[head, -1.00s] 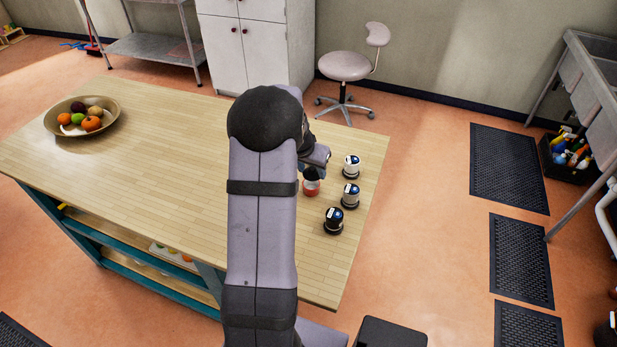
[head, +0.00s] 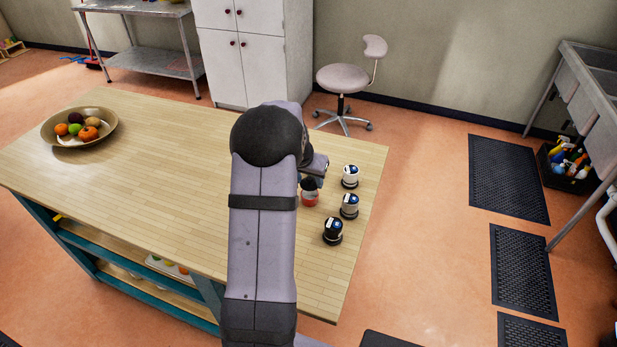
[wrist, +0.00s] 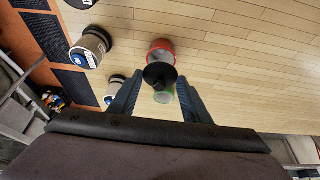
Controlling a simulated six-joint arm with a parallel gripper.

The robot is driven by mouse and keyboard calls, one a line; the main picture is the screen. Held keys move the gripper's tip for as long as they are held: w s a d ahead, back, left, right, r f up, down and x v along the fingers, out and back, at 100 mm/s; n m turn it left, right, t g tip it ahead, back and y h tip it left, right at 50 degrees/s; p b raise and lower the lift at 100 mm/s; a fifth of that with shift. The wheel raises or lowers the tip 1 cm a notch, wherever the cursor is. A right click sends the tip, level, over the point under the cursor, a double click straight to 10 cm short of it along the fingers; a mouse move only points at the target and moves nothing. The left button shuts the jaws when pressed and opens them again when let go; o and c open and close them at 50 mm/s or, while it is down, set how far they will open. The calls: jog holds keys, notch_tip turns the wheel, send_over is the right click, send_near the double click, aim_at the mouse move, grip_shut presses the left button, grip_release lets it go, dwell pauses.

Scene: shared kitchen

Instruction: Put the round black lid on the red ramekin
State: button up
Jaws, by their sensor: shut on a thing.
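The red ramekin (head: 309,201) stands on the wooden table, left of several small jars. In the wrist view its red rim (wrist: 161,42) and pale inside show just beyond the fingertips. The round black lid (wrist: 159,76) is between the two fingers of my gripper (wrist: 159,83), which is shut on it. From the wrist, the lid overlaps the near part of the ramekin. In the head view the dark lid (head: 309,184) shows just above the ramekin; whether they touch I cannot tell. My arm hides part of my gripper there.
Jars with dark bases stand to the right: a white one (head: 350,175), another (head: 349,206) and a dark one (head: 333,231). A green round thing (wrist: 164,96) shows behind the lid. A fruit bowl (head: 50,135) stands far left. The table's middle is clear.

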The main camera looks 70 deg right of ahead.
aim_at(308, 187)
jog(key=shift+f+b, duration=0.8)
jog(key=shift+f, duration=0.65)
jog(key=shift+f+b, duration=0.55)
jog(key=shift+b, duration=0.15)
dwell(0.9)
jog(key=o, duration=0.7)
jog(key=shift+r, duration=0.15)
jog(key=p+v, duration=0.5)
jog(key=v, duration=0.5)
jog(key=shift+a+r, duration=0.25)
jog(key=shift+r, duration=0.1)
dwell(0.7)
